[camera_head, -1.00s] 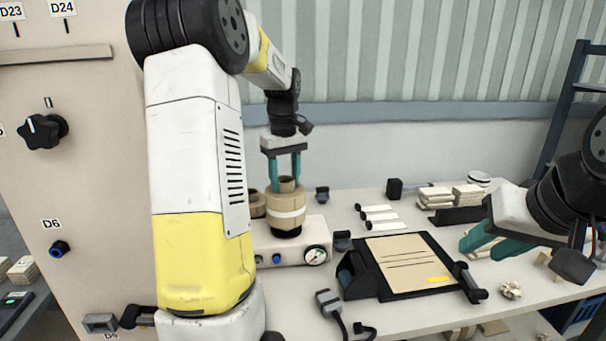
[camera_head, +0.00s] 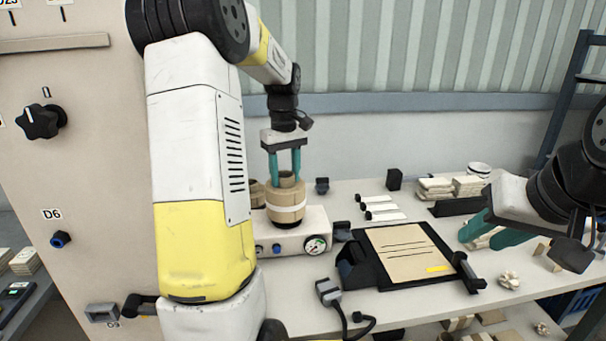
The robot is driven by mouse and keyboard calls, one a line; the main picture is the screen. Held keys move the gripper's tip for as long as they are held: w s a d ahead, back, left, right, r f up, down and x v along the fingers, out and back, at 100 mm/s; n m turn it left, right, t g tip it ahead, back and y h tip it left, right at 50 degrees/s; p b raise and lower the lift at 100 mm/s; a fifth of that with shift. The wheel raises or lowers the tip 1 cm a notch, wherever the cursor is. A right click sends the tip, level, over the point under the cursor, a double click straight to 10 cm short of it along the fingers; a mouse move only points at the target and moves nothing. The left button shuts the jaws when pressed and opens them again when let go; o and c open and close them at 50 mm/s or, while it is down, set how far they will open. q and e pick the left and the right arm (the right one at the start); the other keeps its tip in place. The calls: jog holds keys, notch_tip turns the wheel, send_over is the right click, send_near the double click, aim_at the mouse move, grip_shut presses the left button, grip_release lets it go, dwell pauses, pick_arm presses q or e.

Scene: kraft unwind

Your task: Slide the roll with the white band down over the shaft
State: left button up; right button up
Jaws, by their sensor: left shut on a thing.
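The tan roll with the white band (camera_head: 286,208) stands upright over the front unit with the gauge (camera_head: 290,241). My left gripper (camera_head: 284,176) points straight down from above, its teal fingers shut on the roll's top part. The roll's lower end is close to the top of the unit; whether it touches cannot be told. The shaft is not visible, hidden by the roll. My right gripper (camera_head: 486,234) is at the right above the table, its teal fingers apart with nothing between them.
Another tan roll (camera_head: 257,193) stands behind, partly hidden by my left arm. A dark tray with a brown sheet (camera_head: 398,252) lies right of the unit, with a cable and plug (camera_head: 330,293) in front. Stacked pale packs (camera_head: 435,188) stand at the back right.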

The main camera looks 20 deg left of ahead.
pick_arm(q)
jog(key=shift+d+f, duration=0.1)
jog(key=shift+f, duration=0.6)
dwell(1.0)
jog(key=o, duration=1.4)
jog(key=shift+o, duration=0.2)
